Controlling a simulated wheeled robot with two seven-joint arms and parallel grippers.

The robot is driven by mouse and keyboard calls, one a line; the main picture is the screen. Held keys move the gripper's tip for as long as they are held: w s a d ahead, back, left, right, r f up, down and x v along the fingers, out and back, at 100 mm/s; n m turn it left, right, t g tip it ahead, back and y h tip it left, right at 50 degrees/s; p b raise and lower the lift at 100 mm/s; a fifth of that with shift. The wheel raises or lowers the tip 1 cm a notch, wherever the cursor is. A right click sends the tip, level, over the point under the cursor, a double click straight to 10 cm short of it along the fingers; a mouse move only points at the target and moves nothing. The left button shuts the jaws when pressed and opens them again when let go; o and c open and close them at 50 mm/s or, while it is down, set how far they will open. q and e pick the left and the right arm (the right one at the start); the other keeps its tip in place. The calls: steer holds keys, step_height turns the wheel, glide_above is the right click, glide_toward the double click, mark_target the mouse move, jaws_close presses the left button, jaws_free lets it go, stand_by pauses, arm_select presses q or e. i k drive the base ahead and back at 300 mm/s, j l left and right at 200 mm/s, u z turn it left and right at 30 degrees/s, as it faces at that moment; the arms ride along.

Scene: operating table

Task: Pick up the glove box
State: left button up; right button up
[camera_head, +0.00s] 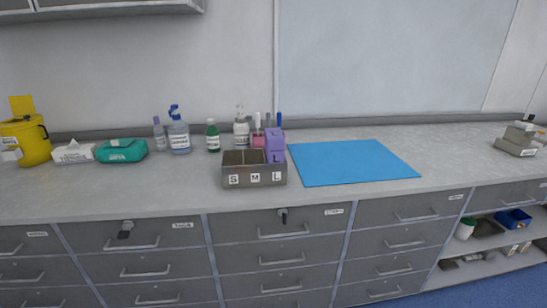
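A purple glove box (275,144) marked "L" stands upright in the right compartment of a grey holder (254,180). The holder has three compartments, labelled S, M and L, and sits near the counter's front edge. The S and M compartments look empty. The lower part of the purple box is hidden by the holder's front wall. Neither of my grippers shows in the head view.
A teal wipes pack (121,151), tissue box (74,152) and yellow bin (31,140) are further left. A flat blue mat (350,163) lies right.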

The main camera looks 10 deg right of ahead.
mark_target(275, 139)
steer(key=i+l+u, duration=0.1)
steer(key=l, duration=0.25)
steer(key=i+l+u, duration=0.1)
steer(key=i+l, duration=0.15)
steer(key=i+l+u, duration=0.15)
steer(key=l, duration=0.3)
steer(key=i+l+u, duration=0.1)
steer(key=l, duration=0.3)
steer(key=i+l+u, duration=0.1)
steer(key=l, duration=0.3)
steer(key=i+l+u, duration=0.1)
steer(key=l, duration=0.3)
